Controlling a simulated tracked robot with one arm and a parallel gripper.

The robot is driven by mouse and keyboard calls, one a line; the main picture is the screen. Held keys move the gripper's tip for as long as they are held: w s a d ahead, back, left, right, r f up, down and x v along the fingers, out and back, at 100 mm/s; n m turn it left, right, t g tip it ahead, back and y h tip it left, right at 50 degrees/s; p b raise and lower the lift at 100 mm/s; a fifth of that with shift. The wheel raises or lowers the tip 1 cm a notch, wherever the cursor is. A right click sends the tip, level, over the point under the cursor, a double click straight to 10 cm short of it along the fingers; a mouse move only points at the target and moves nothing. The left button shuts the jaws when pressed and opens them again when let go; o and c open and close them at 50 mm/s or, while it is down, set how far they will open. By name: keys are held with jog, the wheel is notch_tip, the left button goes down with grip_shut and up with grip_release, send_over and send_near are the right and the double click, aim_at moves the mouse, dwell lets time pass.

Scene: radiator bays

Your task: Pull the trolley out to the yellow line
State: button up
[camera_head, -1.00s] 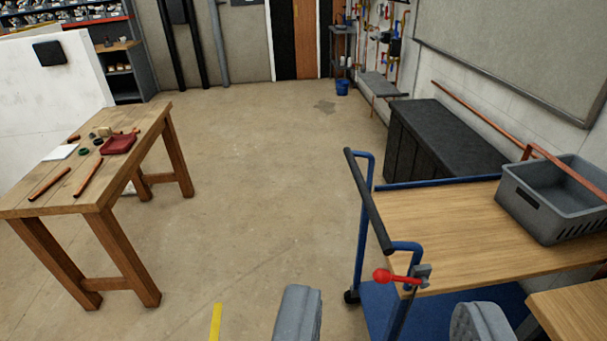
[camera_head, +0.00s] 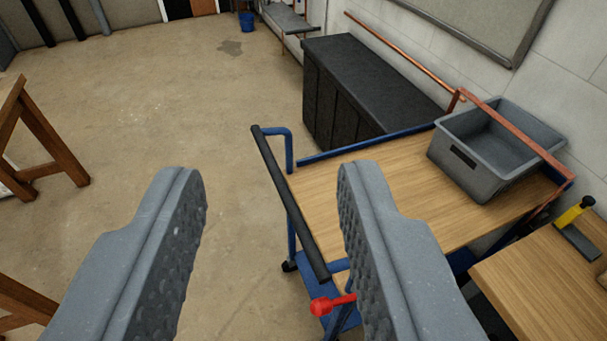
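The trolley (camera_head: 395,185) stands right of centre against the wall side, with a wooden top, a blue frame and a lower blue deck. Its black push handle (camera_head: 285,200) faces me on the left end. A red-knobbed lever (camera_head: 322,305) sits low by the handle's near end, partly behind my right finger. A grey crate (camera_head: 480,165) stands on the trolley top. My gripper (camera_head: 270,185) is open and empty, its two grey fingers wide apart. The handle shows between the fingers, farther off; I see no contact. The yellow line is not in view now.
A black cabinet (camera_head: 365,90) stands behind the trolley by the wall. A copper pipe (camera_head: 515,135) crosses over the crate. A wooden bench (camera_head: 560,270) with a yellow-handled tool (camera_head: 575,215) is close at right. Wooden table legs (camera_head: 45,130) stand at left. The floor (camera_head: 210,100) between is clear.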

jog(key=shift+a, duration=0.2)
jog(key=shift+o, duration=1.2)
jog(key=w+d+f+n+g+h+b, duration=0.1)
jog(key=w+d+f+g+h+b, duration=0.15)
jog(key=w+f, duration=0.45)
jog(key=w+d+f+n+g+h+b, duration=0.1)
jog(key=w+d+f+g+h+b, duration=0.1)
jog(key=w+f+h, duration=0.5)
jog(key=n+t+h+b, duration=0.3)
jog(key=n+h+b, duration=0.3)
jog(key=b, duration=0.5)
send_near(282, 190)
jog(key=shift+n+g+y, duration=0.25)
jog(key=shift+n+y, duration=0.1)
jog(key=shift+n, duration=0.25)
jog(key=x, duration=0.6)
jog(key=f+x, duration=0.1)
jog(key=x, duration=0.2)
jog(key=shift+w, duration=0.45)
jog(key=shift+w+d+r, duration=0.25)
jog(key=shift+w+d, duration=0.05)
jog(key=shift+d, duration=0.05)
